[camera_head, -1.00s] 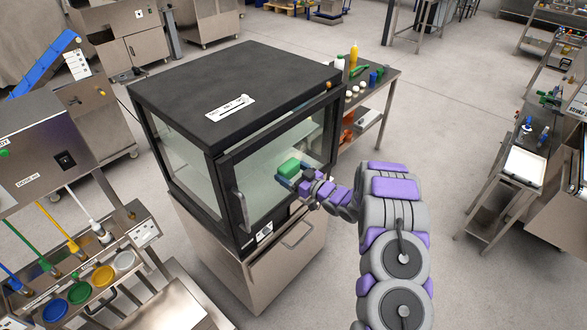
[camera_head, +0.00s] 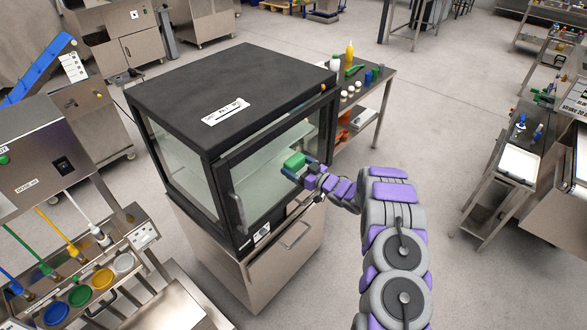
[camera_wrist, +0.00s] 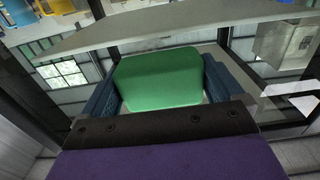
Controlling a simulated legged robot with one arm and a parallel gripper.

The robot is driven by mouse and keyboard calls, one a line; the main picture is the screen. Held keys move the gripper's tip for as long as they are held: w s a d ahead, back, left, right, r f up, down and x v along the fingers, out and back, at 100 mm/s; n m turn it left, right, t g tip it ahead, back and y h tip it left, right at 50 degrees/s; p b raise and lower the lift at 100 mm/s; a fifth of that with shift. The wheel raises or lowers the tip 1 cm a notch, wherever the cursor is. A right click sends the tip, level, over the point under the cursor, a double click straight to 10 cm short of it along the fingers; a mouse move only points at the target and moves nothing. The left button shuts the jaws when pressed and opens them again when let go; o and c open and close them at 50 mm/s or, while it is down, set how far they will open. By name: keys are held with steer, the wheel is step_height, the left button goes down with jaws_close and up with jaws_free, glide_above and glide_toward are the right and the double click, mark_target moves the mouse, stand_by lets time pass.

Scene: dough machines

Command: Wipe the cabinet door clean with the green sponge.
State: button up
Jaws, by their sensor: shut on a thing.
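The green sponge (camera_head: 294,160) is held between the two blue fingers of my gripper (camera_head: 300,172), in front of the cabinet's glass door. In the wrist view the sponge (camera_wrist: 158,78) fills the space between the fingers of my gripper (camera_wrist: 160,88). The black-framed cabinet door (camera_head: 262,178) is shut, with a vertical handle (camera_head: 238,210) on its left side. No clear dirt marks can be made out on the glass.
The cabinet (camera_head: 228,85) stands on a steel base with a drawer (camera_head: 270,265). A small steel table (camera_head: 375,95) with bottles and jars stands behind it at right. A rack with coloured brushes and cups (camera_head: 80,297) is at front left.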

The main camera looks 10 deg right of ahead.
steer(key=shift+w+d+r, duration=0.1)
steer(key=shift+w+d, duration=0.25)
steer(key=shift+d, duration=0.05)
steer(key=shift+s+a, duration=0.55)
steer(key=shift+a, duration=0.2)
steer(key=shift+s+a, duration=0.55)
steer(key=shift+a, duration=0.15)
